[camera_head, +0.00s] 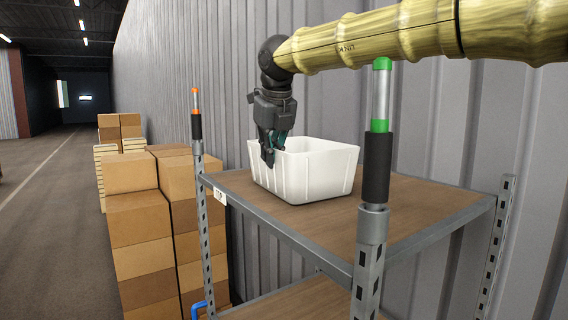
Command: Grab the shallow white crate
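The white crate (313,176) is an open-topped, rectangular tub with slightly flared walls. It stands upright on the brown top board of a metal shelf. My gripper (272,152) points down at the crate's left rim. One dark finger shows in front of the outer face of the wall, and teal parts show beside it at the rim. Whether the fingers press on the wall cannot be told. The crate's inside floor is hidden.
The shelf board (420,207) is bare to the right of the crate. An orange-tipped post (196,115) and a green-tipped post (378,150) rise at the shelf's corners. Stacked cardboard boxes (140,220) stand to the left. A corrugated wall (215,70) runs close behind.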

